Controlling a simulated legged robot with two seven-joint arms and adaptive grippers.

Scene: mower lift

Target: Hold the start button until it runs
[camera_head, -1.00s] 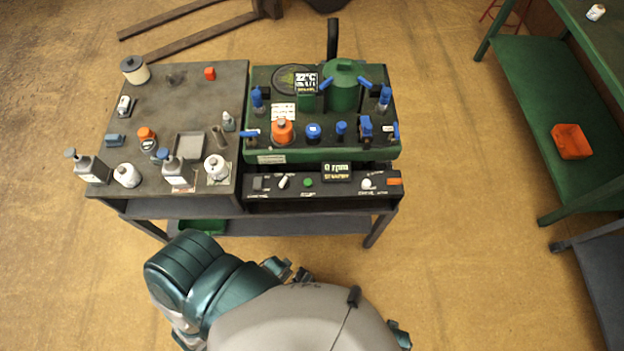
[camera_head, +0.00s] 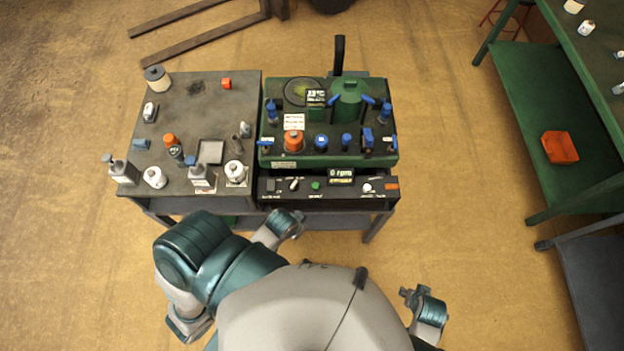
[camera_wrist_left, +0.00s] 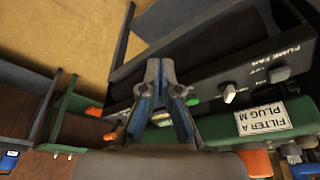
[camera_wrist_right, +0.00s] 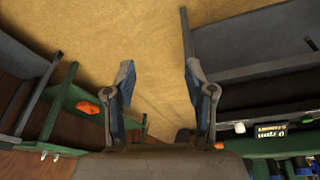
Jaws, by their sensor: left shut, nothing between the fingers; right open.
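The control panel (camera_head: 330,204) is a black strip on the front of the green machine. A small green button (camera_head: 316,185) sits on it, left of a display (camera_head: 340,175) that reads 0 rpm. In the left wrist view the green button (camera_wrist_left: 192,101) shows just right of the fingers. My left gripper (camera_head: 299,217) is shut and empty, in front of the panel and below the button in the head view. Its fingertips (camera_wrist_left: 161,66) look apart from the button. My right gripper (camera_head: 405,294) is open and empty, lower right of the panel, over the floor.
A dark bench (camera_head: 205,100) with bottles and small parts stands left of the green machine (camera_head: 325,163). A green shelf unit (camera_head: 545,95) with an orange bin (camera_head: 560,147) stands at the right. The floor (camera_head: 460,170) between is clear. A white knob (camera_wrist_left: 230,92) is on the panel.

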